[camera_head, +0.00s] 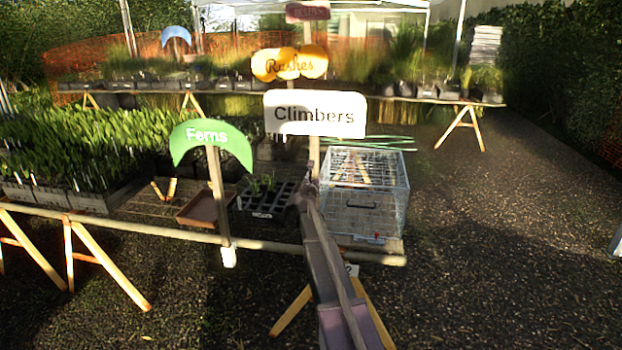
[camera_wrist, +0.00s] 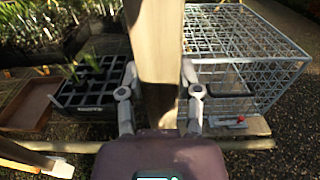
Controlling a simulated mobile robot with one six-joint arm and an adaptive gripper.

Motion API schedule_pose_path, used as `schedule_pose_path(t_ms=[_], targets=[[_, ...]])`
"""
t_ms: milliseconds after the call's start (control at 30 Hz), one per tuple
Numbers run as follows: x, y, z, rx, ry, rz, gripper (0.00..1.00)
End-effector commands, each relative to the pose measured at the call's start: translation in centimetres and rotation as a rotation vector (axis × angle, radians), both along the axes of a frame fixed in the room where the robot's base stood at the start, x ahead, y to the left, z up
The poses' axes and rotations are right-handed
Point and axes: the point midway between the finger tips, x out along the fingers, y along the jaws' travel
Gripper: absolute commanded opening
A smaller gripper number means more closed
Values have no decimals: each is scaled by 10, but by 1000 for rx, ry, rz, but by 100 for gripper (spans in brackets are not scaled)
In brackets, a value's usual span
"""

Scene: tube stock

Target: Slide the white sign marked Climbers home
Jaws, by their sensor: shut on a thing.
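The white sign marked Climbers (camera_head: 315,113) stands upright on a wooden post (camera_head: 314,152), in front of the near table in the head view. My gripper (camera_head: 311,184) is shut on this post below the board. In the wrist view, the fingers of my gripper (camera_wrist: 160,95) flank the wide wooden post (camera_wrist: 156,40), one on each side. The post's lower end is hidden behind my gripper and arm. A small white piece (camera_head: 351,270) shows below the table's front rail, partly behind my arm; I cannot tell if it is a holder.
A green Ferns sign (camera_head: 211,140) stands left, its post ending in a white holder (camera_head: 229,257) at the front rail (camera_head: 150,228). A wire cage (camera_head: 372,195) is close on the right, a black cell tray (camera_head: 262,208) on the left. Open gravel (camera_head: 500,240) lies right.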

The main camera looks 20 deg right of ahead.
Motion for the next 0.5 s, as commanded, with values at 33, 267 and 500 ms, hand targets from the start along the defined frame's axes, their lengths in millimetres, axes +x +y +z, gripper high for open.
schedule_pose_path(t_ms=[33,267,500], targets=[[0,0,-7,-1,1,0,0],[0,0,-16,-1,1,0,0],[0,0,-18,-1,1,0,0]])
